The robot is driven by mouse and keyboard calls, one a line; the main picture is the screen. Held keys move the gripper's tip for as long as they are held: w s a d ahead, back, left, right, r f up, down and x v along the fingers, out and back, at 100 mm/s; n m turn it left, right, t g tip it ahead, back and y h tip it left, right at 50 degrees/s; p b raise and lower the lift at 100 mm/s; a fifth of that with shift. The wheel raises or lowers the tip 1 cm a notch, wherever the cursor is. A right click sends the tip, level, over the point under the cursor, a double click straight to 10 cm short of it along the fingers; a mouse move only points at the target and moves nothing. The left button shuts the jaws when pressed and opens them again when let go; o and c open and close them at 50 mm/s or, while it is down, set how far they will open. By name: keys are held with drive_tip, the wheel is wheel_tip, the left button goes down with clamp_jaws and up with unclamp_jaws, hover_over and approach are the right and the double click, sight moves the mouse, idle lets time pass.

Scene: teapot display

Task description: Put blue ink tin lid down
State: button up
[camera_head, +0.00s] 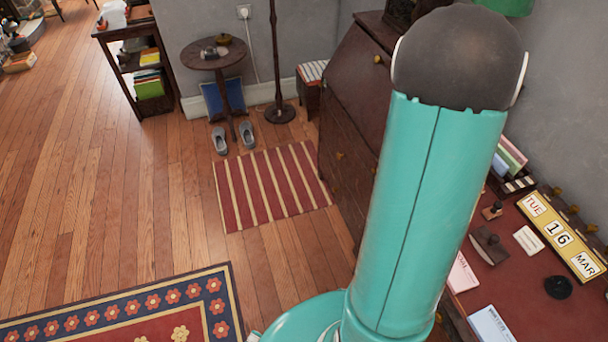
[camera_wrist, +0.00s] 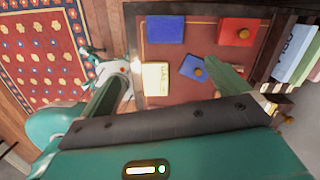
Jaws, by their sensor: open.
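In the wrist view, a small blue lid (camera_wrist: 188,66) with a golden knob lies at an angle on the red desk top (camera_wrist: 213,36). It is close beside the tip of my right finger. My gripper (camera_wrist: 166,68) is open, its two green fingers spread wide, and nothing shows held between them. Farther up is a plain blue square (camera_wrist: 165,30), which looks like the blue ink tin; I cannot tell whether it is open. The head view does not show the tins or my gripper.
Books (camera_wrist: 292,55) stand at the right edge. In the head view the desk holds a calendar (camera_head: 560,238), a blotter (camera_head: 488,246) and a round black object (camera_head: 558,287). The wooden floor (camera_head: 130,190) is largely open.

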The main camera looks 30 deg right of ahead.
drive_tip(key=w+a+r+n+t, duration=0.1)
drive_tip(key=w+a+r+n, duration=0.15)
drive_tip(key=a+n, duration=0.35)
drive_tip(key=w+a+r+n, duration=0.1)
drive_tip(key=a+r+n, duration=0.3)
drive_tip(key=a, duration=0.4)
drive_tip(key=w+a+r+n+t, duration=0.1)
drive_tip(key=a+r+n, duration=0.2)
drive_tip(key=a+n, duration=0.3)
drive_tip(key=s+a+r+n+t, duration=0.1)
drive_tip(key=s+a+n, duration=0.3)
drive_tip(key=a+n, duration=0.5)
drive_tip(key=s+a+r+n+t, duration=0.1)
drive_tip(key=s+a+r+n, duration=0.2)
drive_tip(key=a+n, duration=0.7)
drive_tip(key=shift+s+a+r, duration=0.2)
drive_tip(key=shift+s+a, duration=0.65)
drive_tip(key=shift+a, duration=0.05)
drive_tip(key=shift+c, duration=0.2)
